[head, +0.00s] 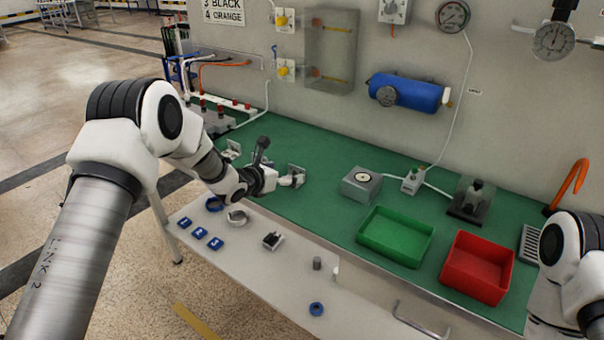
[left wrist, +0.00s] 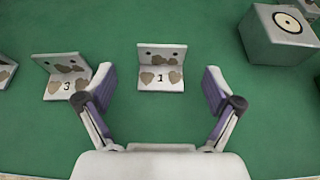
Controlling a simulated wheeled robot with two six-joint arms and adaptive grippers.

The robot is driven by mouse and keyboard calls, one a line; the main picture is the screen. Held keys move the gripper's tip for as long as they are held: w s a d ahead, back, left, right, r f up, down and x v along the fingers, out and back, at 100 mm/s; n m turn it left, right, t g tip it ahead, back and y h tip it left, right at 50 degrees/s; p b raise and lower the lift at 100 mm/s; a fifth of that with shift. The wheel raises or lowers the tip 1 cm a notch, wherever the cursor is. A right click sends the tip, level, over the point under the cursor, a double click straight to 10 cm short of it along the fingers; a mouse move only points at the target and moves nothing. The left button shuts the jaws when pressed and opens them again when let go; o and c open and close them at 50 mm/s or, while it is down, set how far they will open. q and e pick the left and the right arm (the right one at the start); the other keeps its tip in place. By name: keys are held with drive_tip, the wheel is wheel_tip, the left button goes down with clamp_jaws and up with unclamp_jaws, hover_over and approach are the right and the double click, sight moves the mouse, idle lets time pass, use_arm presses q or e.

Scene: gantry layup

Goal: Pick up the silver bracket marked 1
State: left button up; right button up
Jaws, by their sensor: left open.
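The silver bracket marked 1 (left wrist: 161,78) stands on the green mat (left wrist: 200,25) in the left wrist view. It is L-shaped with brown patches, and its number faces me. It also shows in the head view (head: 297,172), just past my left gripper (head: 286,181). My left gripper (left wrist: 160,88) is open and empty, its fingers to either side of the bracket's near part, apart from it. A bracket marked 3 (left wrist: 66,80) stands to the left, close to the left finger. My right gripper is out of view; only part of my right arm shows at the head view's right edge.
A grey box with a round dial (head: 362,184) stands right of the bracket. A green tray (head: 395,252) and a red tray (head: 478,287) lie farther right. Blue numbered tags (head: 199,233) lie on the front white shelf (head: 262,283). Another bracket (head: 232,150) stands left.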

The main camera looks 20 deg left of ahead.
sight(296, 171)
use_arm(q)
drive_tip(key=shift+w+d+f, duration=0.15)
drive_tip(key=shift+w+d, duration=0.1)
drive_tip(key=shift+w, duration=0.3)
drive_tip(key=p+x, duration=0.1)
drive_tip(key=x, duration=0.4)
drive_tip(key=shift+f+p, duration=0.25)
drive_tip(key=shift+p, duration=0.1)
drive_tip(key=shift+s+r, duration=0.1)
drive_tip(key=c, duration=1.3)
